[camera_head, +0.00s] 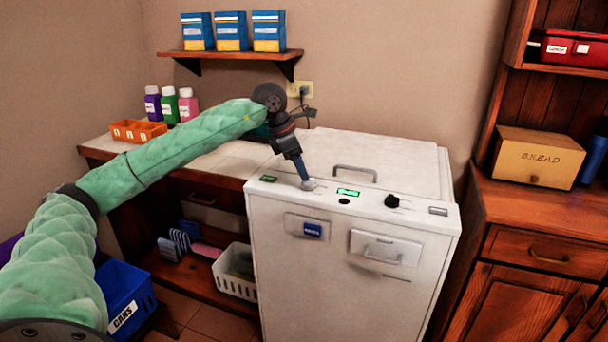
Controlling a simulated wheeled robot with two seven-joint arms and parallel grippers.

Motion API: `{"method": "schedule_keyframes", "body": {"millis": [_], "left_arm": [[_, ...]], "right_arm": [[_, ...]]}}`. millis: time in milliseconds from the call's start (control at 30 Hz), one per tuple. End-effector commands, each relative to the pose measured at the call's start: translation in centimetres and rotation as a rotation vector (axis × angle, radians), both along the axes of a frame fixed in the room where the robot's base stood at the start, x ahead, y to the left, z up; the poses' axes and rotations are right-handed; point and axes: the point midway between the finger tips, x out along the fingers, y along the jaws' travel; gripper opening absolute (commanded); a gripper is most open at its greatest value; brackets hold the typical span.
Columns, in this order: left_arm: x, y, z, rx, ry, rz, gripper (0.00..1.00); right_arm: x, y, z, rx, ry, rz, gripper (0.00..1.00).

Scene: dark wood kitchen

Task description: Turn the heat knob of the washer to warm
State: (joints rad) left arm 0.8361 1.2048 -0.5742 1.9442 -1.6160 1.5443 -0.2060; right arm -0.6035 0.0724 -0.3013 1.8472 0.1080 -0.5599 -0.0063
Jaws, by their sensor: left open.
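The white washer (330,260) stands in the middle of the view. Its top front panel carries a black knob (392,201) at the right, a green lit display (347,192) in the middle and a small green label (268,179) at the left. My left gripper (306,185) points down at the panel, left of the display, with its tips close to or touching a pale round part there. That part is mostly hidden by the fingertips, and I cannot tell whether it is the heat knob. The left gripper is open. My right gripper is not in view.
The lid handle (355,172) rises behind the panel. A counter with an orange basket (138,131) and several bottles is at the left. A wooden cabinet with a bread box (537,157) stands close on the right. A blue bin (127,296) is on the lower left.

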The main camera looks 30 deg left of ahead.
Motion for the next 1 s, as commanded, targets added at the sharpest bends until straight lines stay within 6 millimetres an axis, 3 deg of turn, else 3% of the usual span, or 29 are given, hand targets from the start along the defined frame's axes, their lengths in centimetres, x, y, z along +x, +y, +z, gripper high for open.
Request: {"method": "schedule_keyframes", "body": {"millis": [133,300,1000], "left_arm": [[-0.6,0.7,2.3,0.000,-0.003,0.001,0.55],[-1.0,1.1,3.6,0.001,-0.001,0.000,0.55],[-1.1,1.2,3.8,0.000,0.000,0.000,0.55]], "right_arm": [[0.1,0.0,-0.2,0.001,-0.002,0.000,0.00],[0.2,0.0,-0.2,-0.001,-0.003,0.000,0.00],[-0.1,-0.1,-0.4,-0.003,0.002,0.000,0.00]]}}
